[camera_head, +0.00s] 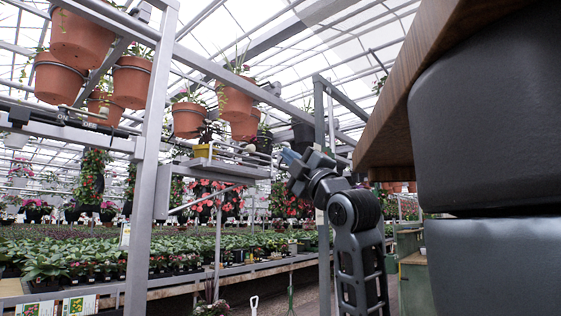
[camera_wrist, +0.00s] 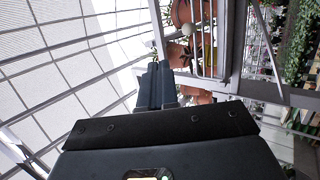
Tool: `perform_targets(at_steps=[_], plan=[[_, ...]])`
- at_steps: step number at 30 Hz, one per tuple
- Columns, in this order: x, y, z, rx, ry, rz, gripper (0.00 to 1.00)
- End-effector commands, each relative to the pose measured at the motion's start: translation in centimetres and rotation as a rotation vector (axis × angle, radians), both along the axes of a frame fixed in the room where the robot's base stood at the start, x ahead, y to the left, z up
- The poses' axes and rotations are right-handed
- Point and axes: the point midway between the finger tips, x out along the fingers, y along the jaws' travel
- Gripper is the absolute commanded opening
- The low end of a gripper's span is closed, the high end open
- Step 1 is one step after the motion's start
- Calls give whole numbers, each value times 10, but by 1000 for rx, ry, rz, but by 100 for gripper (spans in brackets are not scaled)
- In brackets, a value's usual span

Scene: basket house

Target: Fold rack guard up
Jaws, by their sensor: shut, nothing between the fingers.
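A small grey wall rack (camera_head: 215,170) hangs on the metal frame in the head view, left of my gripper. Its guard (camera_head: 238,152) shows as a thin light rail along the rack, with a pale round knob (camera_head: 250,148) near its right part. I cannot tell the guard's exact angle. In the wrist view the knob (camera_wrist: 187,30) shows just beyond and right of my fingertips, beside thin bars. My gripper (camera_head: 286,157) is shut and empty, a little right of the rack and apart from the knob. Its closed fingers also show in the wrist view (camera_wrist: 157,72).
A yellow pot (camera_head: 202,151) stands on the rack. Several terracotta pots (camera_head: 188,120) hang above on the frame (camera_head: 152,130). A wooden worktop edge (camera_head: 395,100) overhangs close to the right of my arm. Plant benches (camera_head: 120,260) fill the lower left.

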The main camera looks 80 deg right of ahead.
Motion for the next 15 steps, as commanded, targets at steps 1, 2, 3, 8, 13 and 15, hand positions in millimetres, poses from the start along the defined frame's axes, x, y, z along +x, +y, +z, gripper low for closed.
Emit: perform_targets(at_steps=[1,2,3,8,13,15], plan=[[-6,4,-3,-1,-1,-3,0],[-8,6,-3,-2,-2,-3,0],[-10,8,-4,-1,-1,-3,0],[-14,12,-5,-1,1,-1,0],[-14,13,-5,1,0,-1,0],[-14,12,-5,1,0,-1,0]])
